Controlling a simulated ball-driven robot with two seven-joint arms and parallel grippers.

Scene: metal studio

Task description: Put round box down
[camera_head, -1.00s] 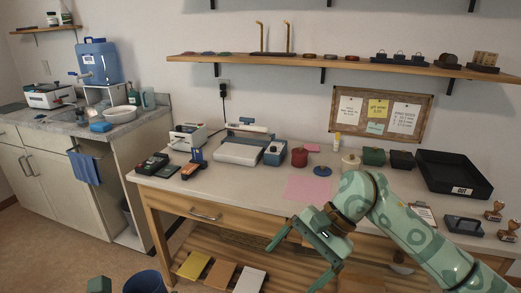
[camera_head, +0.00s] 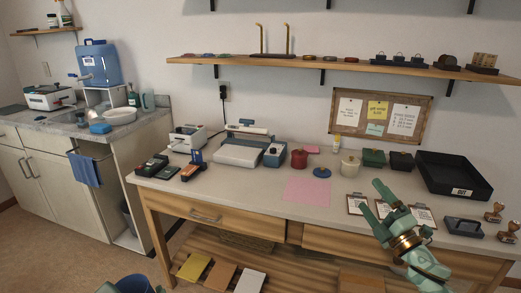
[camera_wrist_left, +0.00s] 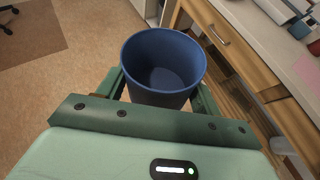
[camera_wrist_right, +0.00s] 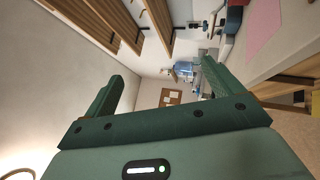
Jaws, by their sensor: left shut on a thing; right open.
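The round box is a deep blue, round, open-topped bin (camera_wrist_left: 163,60). It stands between the two fingers of my left gripper (camera_wrist_left: 160,88), which is shut on it. The bin looks empty inside and is held over the floor in front of the wooden bench. In the head view only the bin's upper part (camera_head: 132,283) shows at the bottom edge, with bits of my left gripper beside it. The bin's underside is hidden. My right gripper (camera_head: 372,196) is open and empty, in front of the clipboards at the bench's right. Its spread fingers also show in the right wrist view (camera_wrist_right: 163,75).
The bench top (camera_head: 250,187) holds a pink sheet (camera_head: 307,190), a red pot (camera_head: 299,159), a cream pot (camera_head: 350,165) and a black tray (camera_head: 452,178). A low slatted shelf with coloured boards (camera_head: 222,276) lies below. The floor at the left (camera_wrist_left: 45,95) is mostly clear.

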